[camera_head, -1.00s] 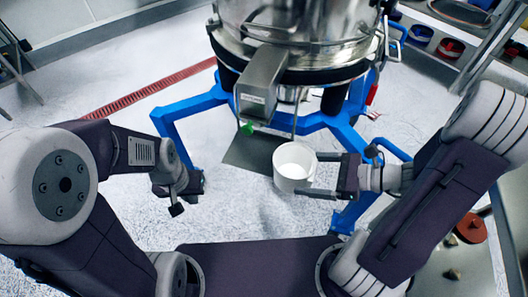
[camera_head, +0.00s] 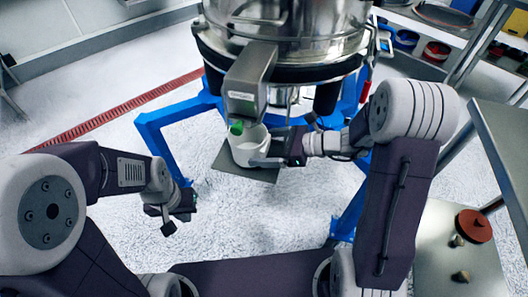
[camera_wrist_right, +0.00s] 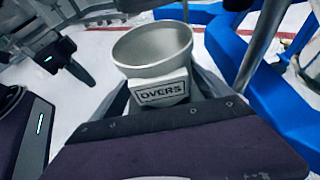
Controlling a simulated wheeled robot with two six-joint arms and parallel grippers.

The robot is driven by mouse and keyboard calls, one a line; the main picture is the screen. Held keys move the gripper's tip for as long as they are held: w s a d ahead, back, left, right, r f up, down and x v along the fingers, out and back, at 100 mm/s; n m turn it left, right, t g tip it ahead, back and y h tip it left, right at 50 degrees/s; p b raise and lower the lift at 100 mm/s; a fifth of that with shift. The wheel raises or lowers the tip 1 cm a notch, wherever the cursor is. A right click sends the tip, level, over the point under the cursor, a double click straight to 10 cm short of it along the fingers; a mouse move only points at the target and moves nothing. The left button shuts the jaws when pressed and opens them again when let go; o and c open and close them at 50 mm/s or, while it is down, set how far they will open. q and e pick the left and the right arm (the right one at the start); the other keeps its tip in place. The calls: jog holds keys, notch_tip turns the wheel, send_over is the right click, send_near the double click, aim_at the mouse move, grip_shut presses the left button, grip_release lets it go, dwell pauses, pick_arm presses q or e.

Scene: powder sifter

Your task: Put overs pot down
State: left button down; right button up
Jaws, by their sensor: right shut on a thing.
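The overs pot (camera_head: 246,152) is a white cup with its mouth up. In the right wrist view the pot (camera_wrist_right: 152,53) carries an "OVERS" label and tilts a little in the picture. My right gripper (camera_head: 272,150) is shut on the pot from the right. The pot is at the grey plate (camera_head: 266,177), below the sifter's side spout (camera_head: 252,82) with its green tip (camera_head: 237,128). I cannot tell whether its base touches the plate. My left gripper (camera_head: 172,216) hangs apart at the left; its jaw opening is unclear.
The steel sifter (camera_head: 290,35) stands on a blue frame (camera_head: 150,130) whose legs flank the plate. A metal table (camera_head: 440,245) with a red-brown disc (camera_head: 474,226) is at the right. White floor (camera_head: 255,225) is clear in front.

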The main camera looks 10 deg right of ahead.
pick_arm(q)
jog(key=shift+f, duration=0.2)
pick_arm(e)
jog(key=shift+f, duration=0.3)
jog(key=shift+f, duration=0.15)
jog(key=o, duration=1.3)
jog(key=shift+c, duration=0.2)
pick_arm(q)
jog(key=shift+f, duration=0.1)
